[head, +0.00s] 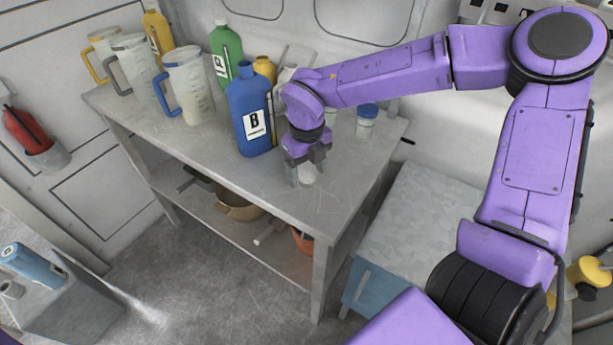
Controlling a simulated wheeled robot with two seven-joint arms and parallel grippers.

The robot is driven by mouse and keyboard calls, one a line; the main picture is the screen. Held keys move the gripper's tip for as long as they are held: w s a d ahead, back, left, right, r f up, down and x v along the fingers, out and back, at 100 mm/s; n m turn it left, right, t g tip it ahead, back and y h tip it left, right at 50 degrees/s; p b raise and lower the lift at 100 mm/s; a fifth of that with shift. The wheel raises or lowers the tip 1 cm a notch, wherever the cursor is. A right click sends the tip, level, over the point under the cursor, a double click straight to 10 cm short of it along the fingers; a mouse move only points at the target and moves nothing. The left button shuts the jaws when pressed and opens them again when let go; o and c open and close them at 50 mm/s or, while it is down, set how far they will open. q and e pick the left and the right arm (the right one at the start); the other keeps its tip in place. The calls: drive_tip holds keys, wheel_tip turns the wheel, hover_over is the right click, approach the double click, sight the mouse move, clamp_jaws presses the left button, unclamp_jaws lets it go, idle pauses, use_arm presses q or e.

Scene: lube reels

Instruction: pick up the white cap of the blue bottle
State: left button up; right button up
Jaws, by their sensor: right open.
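The blue bottle (250,122), with a white label marked B, stands upright on the grey workbench. A small white object that looks like the cap (309,178) is on the bench top, to the right of the bottle and partly hidden by my right gripper. My right gripper (306,176) points down over it with its fingers apart, one on each side as seen here. I cannot tell whether the fingers touch it. My left gripper is not in view.
Clear jugs (188,85) stand at the left. The bench's front (235,175) is clear. A lower shelf holds a tan pot (238,208).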

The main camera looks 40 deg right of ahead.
drive_tip(key=shift+w+f, duration=0.1)
drive_tip(key=shift+f, duration=0.6)
drive_tip(key=c, duration=1.2)
